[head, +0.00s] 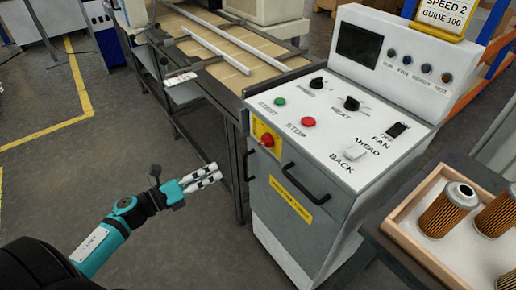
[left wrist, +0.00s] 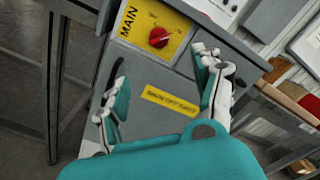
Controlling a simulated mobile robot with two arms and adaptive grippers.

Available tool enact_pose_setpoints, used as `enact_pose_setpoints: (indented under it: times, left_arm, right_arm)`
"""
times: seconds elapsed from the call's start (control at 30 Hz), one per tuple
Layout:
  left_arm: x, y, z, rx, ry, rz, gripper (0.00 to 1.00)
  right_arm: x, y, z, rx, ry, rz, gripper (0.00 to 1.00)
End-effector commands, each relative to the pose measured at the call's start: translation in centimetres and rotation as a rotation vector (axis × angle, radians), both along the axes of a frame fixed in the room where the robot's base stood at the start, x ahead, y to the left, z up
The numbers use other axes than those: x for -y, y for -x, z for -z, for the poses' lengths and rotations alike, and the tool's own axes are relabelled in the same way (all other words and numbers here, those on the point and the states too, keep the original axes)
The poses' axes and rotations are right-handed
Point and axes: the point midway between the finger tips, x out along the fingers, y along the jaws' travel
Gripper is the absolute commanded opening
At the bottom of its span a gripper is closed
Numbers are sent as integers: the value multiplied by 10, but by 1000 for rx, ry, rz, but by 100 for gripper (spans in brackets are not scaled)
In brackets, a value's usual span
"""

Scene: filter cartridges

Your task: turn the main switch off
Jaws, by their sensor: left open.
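The main switch is a red rotary knob (head: 267,140) on a yellow plate on the front of the grey and white machine cabinet. In the left wrist view the knob (left wrist: 159,38) sits on its plate beside the word MAIN, with small position marks too blurred to read. My left gripper (head: 215,173) is open and empty, to the left of the cabinet front and lower than the knob in the head view. In the left wrist view its two fingers (left wrist: 158,85) are spread apart, and the knob shows beyond and above them, untouched. My right gripper is out of view.
The cabinet front has black handles (head: 298,182) and a yellow label (head: 291,199). The control panel (head: 340,120) carries start, stop and other controls. A conveyor table (head: 220,75) adjoins at left; a wooden tray (head: 403,212) with filter cartridges (head: 448,209) stands at right.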

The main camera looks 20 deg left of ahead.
Motion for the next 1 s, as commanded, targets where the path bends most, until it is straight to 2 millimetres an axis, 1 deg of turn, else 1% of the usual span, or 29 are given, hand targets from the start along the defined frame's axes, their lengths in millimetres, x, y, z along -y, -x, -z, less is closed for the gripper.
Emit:
enact_pose_setpoints:
  times: [0.17, 0.5, 0.7, 0.8, 0.9, 1.0]
  left_arm:
    - [12, -22, -4, 5, 0, 0, 67]
    - [49, -87, -4, 2, 7, -2, 67]
    - [69, -122, -3, -1, 7, -3, 67]
    - [76, -134, -2, -1, 7, -4, 67]
    - [81, -143, -1, -1, 6, -4, 67]
    - [84, -147, -1, -2, 6, -3, 67]
  right_arm:
    - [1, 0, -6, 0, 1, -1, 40]
    - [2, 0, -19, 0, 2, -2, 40]
    - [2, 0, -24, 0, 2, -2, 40]
    - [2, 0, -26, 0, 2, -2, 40]
    - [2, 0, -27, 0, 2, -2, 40]
    - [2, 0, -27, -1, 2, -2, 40]
